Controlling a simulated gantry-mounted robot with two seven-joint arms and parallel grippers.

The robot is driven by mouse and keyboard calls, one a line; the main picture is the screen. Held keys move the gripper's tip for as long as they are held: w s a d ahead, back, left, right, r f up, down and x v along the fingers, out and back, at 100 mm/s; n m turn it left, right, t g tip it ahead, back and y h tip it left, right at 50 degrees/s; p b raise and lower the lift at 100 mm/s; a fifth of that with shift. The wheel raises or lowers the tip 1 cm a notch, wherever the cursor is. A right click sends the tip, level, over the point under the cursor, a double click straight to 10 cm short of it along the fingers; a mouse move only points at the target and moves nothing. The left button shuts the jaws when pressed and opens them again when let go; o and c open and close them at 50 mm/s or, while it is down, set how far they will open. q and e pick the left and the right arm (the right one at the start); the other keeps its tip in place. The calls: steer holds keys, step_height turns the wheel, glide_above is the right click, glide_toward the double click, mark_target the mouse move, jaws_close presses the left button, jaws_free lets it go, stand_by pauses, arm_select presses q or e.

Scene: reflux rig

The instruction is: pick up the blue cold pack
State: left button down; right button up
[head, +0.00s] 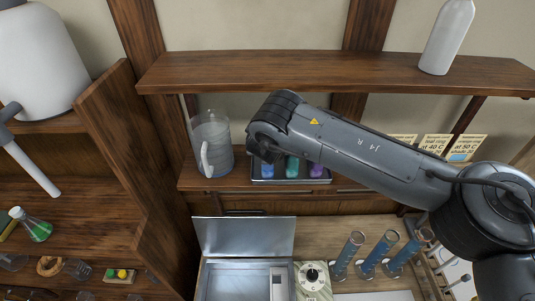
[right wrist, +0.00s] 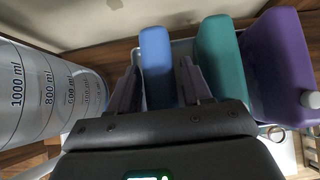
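The blue cold pack (head: 267,170) stands upright in a tray (head: 262,181) on the lower shelf, at the left of a teal pack (head: 292,167) and a purple pack (head: 317,170). In the right wrist view the blue pack (right wrist: 157,55) is between the two dark fingers of my right gripper (right wrist: 159,70). The fingers are apart, one on each side of it; I see no clear grip. In the head view my right arm's wrist hides most of this gripper and part of the blue pack. My left gripper is not in view.
A graduated jug (head: 211,143) stands close at the left of the tray; it also fills the left of the right wrist view (right wrist: 38,95). An upper shelf (head: 300,73) runs above. An open-lidded bath (head: 240,279) and blue-filled cylinders (head: 348,254) stand below.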

jaws_close()
steer(key=shift+r, duration=0.1)
